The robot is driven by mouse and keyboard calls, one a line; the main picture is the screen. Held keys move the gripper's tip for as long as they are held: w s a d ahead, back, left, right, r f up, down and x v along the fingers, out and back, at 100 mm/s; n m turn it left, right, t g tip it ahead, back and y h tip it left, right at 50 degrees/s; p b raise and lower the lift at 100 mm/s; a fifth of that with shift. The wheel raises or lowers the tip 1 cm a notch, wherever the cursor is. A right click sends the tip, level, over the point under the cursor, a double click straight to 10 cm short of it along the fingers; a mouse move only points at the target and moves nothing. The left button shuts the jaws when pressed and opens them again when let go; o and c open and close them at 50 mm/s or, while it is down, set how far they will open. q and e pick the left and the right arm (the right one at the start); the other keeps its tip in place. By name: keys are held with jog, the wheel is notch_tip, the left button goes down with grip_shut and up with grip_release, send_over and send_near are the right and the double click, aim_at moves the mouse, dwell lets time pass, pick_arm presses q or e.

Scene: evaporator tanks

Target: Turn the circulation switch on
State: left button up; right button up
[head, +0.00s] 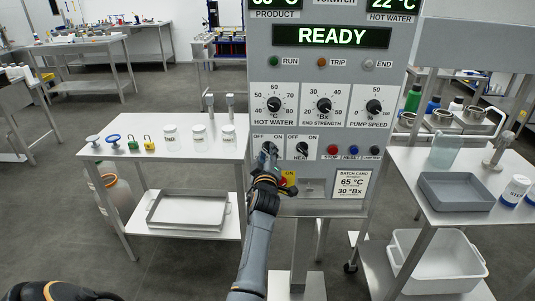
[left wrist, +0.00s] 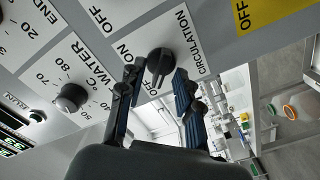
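The circulation switch is a black rotary knob (left wrist: 160,62) on a white plate marked OFF, ON and CIRCULATION in the left wrist view. Its grip bar seems to point toward OFF. My left gripper (left wrist: 158,78) has one finger on each side of the knob, with a narrow gap seeming to show; firm contact cannot be told. My right gripper is not in view.
The heat switch (head: 302,148) is just right, with red and blue buttons beyond. Three dials (head: 274,104) sit above. A table (head: 190,150) with padlocks and jars stands left; another with a grey tray (head: 456,191) stands right.

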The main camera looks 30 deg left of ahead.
pick_arm(q)
grip_shut()
jog(key=shift+m, duration=0.5)
jog(key=m+b, duration=0.1)
jog(key=m, duration=0.4)
jog(key=shift+m, duration=0.3)
jog(key=m, duration=0.5)
jog(key=shift+r+m, duration=0.1)
jog(key=shift+m, duration=0.2)
jog(key=m, duration=0.5)
jog(key=shift+w+m, duration=0.1)
jog(key=shift+m, duration=0.5)
jog(key=shift+o, duration=0.4)
grip_release()
